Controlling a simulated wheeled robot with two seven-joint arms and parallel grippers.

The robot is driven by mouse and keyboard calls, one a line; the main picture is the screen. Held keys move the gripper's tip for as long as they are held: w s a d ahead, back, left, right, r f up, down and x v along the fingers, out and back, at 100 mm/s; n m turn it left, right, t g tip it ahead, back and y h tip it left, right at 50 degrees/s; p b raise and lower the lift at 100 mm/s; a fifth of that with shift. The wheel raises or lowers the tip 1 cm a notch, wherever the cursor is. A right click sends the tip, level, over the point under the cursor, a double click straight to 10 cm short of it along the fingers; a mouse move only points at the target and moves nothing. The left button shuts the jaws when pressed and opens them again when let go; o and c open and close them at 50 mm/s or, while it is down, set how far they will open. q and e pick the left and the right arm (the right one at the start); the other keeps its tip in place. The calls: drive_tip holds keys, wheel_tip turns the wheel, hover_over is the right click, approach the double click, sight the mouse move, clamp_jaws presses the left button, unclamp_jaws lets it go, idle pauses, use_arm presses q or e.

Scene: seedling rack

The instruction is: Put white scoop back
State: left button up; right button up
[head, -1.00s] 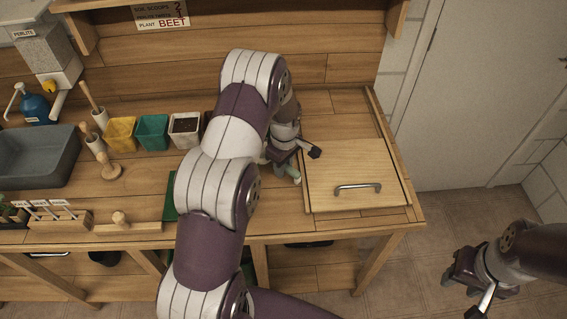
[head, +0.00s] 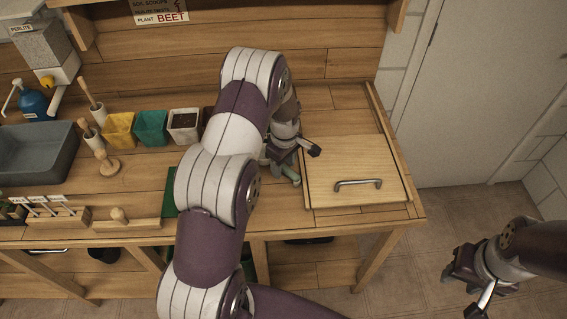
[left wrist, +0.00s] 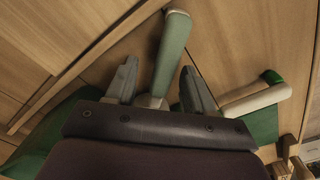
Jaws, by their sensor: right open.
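My left gripper (head: 283,162) is low over the bench, beside the wooden lid. In the left wrist view its open fingers (left wrist: 160,88) stand on either side of a grey-green handle (left wrist: 173,48) with a cream end, with gaps on both sides. A cream-white handle with a green end (left wrist: 255,98) lies to the right, outside the fingers. Whether either handle belongs to the white scoop I cannot tell; no scoop bowl shows clearly. My left arm hides much of this area in the head view. My right gripper (head: 468,278) is open and empty over the floor.
A wooden lid (head: 340,160) with a metal handle covers the bench's right end. Left are yellow (head: 119,129), teal (head: 151,127) and white (head: 185,124) pots, a grey tub (head: 35,155) and a label rack (head: 45,215). A green mat (head: 170,195) lies partly behind my arm.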

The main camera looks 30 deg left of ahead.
sight(285, 166)
use_arm(q)
drive_tip(key=shift+r+p, duration=0.3)
drive_tip(key=shift+r, duration=0.1)
wheel_tip(285, 166, up, 12)
drive_tip(key=b, duration=0.2)
drive_tip(key=s+d+m, duration=0.5)
drive_tip(key=s+m, duration=0.2)
drive_tip(key=s, duration=0.2)
drive_tip(key=s+d+r+m+t, duration=0.1)
drive_tip(key=s+d+m, duration=0.3)
drive_tip(key=s+m, duration=0.4)
drive_tip(key=shift+s+d, duration=0.35)
drive_tip(key=shift+s, duration=0.75)
